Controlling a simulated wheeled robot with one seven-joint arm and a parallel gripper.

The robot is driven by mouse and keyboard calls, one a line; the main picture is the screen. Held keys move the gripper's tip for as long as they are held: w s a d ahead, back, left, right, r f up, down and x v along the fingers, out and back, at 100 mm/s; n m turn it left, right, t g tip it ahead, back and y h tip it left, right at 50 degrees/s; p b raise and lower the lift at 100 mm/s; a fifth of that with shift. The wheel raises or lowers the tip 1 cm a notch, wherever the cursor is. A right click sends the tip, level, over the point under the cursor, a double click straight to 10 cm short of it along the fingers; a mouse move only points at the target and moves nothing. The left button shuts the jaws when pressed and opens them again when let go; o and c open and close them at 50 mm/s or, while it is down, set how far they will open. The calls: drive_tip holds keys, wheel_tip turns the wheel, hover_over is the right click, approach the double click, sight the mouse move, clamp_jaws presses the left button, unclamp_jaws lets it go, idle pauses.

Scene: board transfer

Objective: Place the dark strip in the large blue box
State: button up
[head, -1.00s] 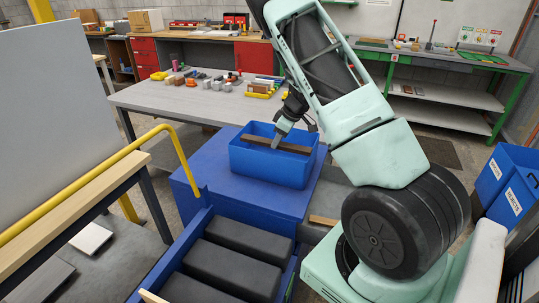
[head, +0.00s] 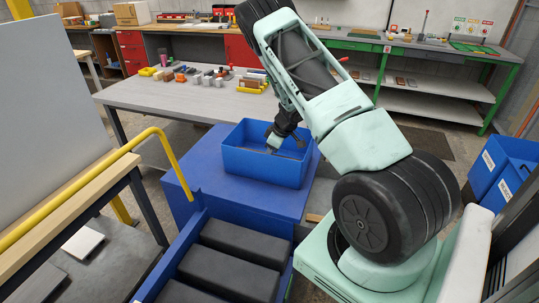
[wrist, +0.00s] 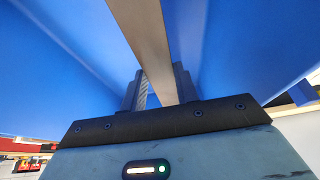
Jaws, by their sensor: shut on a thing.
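The dark strip (wrist: 148,40) is long, flat and grey-brown. In the wrist view it runs from the top edge down between the two fingers of my gripper (wrist: 159,88), which is shut on it. In the head view my gripper (head: 271,146) reaches down into the large blue box (head: 262,171), with the strip below the rim and mostly hidden by the front wall. Blue walls lie on both sides of the strip in the wrist view. Whether the strip touches the box floor cannot be told.
The box stands on a blue platform (head: 238,196). A bin with black blocks (head: 236,259) is in front. Behind is a grey table (head: 165,103) with several small parts. A yellow rail (head: 85,187) is at the left, and blue bins (head: 497,172) are at the right.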

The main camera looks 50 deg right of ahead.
drive_tip(key=shift+f, duration=0.6)
drive_tip(key=shift+f, duration=0.15)
drive_tip(key=shift+f, duration=0.35)
drive_tip(key=shift+f, duration=0.15)
drive_tip(key=o, duration=1)
